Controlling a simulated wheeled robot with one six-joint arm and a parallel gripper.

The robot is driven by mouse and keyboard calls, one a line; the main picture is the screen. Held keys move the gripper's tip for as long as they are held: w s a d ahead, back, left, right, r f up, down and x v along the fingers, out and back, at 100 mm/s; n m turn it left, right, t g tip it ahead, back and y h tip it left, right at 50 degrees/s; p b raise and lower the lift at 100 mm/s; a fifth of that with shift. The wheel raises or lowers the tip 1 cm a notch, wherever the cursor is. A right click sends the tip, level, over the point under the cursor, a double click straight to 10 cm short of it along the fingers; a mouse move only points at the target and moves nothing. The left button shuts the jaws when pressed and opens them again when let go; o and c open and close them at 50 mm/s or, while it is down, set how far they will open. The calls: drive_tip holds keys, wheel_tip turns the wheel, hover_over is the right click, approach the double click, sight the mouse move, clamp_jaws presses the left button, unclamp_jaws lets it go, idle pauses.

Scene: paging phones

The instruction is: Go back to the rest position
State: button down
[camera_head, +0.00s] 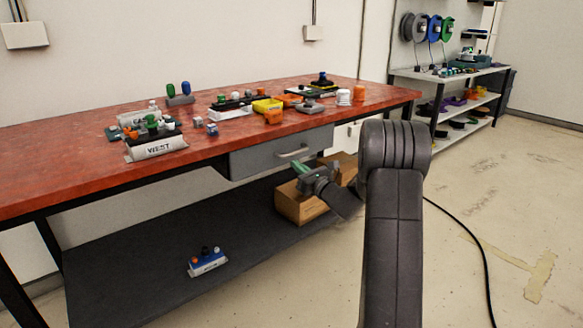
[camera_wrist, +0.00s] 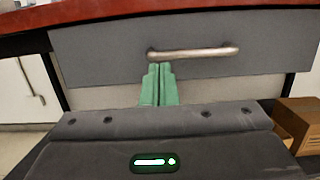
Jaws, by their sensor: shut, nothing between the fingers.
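My gripper (camera_head: 301,170) has green fingers and is in front of the workbench, just below the level of the drawer (camera_head: 262,157). In the wrist view my gripper (camera_wrist: 157,84) shows its two green fingers pressed together with nothing between them. The fingertips appear just below the left end of the metal drawer handle (camera_wrist: 195,52); I cannot tell whether they touch it. The drawer front (camera_wrist: 270,45) looks shut under the red tabletop. My dark arm reaches in from the lower right of the head view.
The red tabletop (camera_head: 60,155) holds a white unit marked WEST (camera_head: 157,147), a yellow bin (camera_head: 267,106) and several small parts. A blue-and-white unit (camera_head: 207,262) sits on the dark lower shelf (camera_head: 130,250), with a wooden box (camera_head: 300,207). Open floor lies right; a black cable (camera_head: 480,245) crosses it.

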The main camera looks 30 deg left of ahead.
drive_tip(key=p+v, duration=0.2)
drive_tip(key=v, duration=0.8)
drive_tip(key=shift+d, duration=0.25)
drive_tip(key=shift+a+f, duration=0.1)
drive_tip(key=shift+f, duration=0.05)
drive_tip(key=x, duration=1.3)
drive_tip(key=shift+a+b, duration=0.3)
drive_tip(key=shift+b, duration=0.15)
drive_tip(key=shift+w, duration=0.1)
